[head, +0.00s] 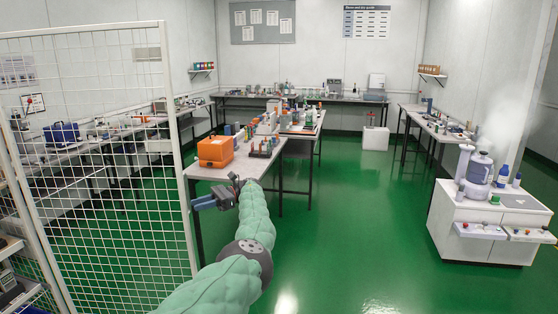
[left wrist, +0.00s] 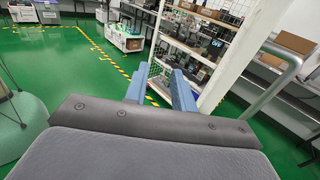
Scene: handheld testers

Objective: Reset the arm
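My left arm, in a green sleeve, reaches forward from the bottom of the head view. Its left gripper (head: 203,201) is in front of the near end of the middle bench (head: 205,172), with its blue fingers pointing left. In the left wrist view the two blue fingers (left wrist: 160,72) stand apart with nothing between them, so it is open and empty. The floor and a shelf rack show beyond them. My right gripper is in neither view.
A white mesh fence (head: 100,180) stands close on the left. An orange case (head: 215,151) and small items crowd the middle bench. Green floor (head: 360,220) between is clear. The wrist view shows a shelf rack (left wrist: 200,45).

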